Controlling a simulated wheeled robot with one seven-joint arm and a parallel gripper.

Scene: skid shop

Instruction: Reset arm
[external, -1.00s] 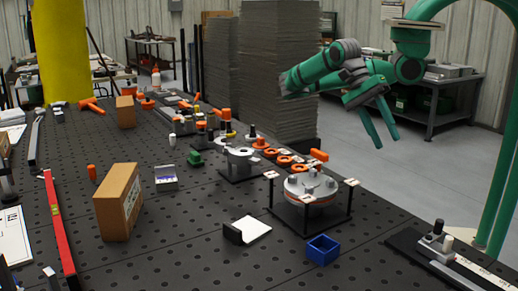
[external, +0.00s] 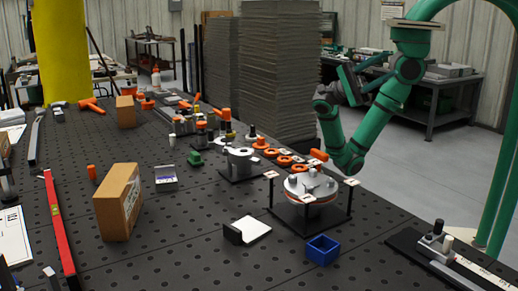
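My arm is folded at the right of the external view, beyond the black table's far right edge. Its elbow is low, just behind the round metal fixture, and the forearm rises from there. My gripper (external: 377,70) is up near the upper arm and points right, toward the grey bench behind. Its two fingers look spread apart, with nothing seen between them. They are small and partly lost against the background. The gripper touches nothing on the table.
The black perforated table (external: 190,235) holds a round metal fixture (external: 311,184), a blue bin (external: 322,250), a cardboard box (external: 118,201) and orange parts (external: 285,160). A tall grey stack (external: 277,75) stands behind my arm. The floor to the right is open.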

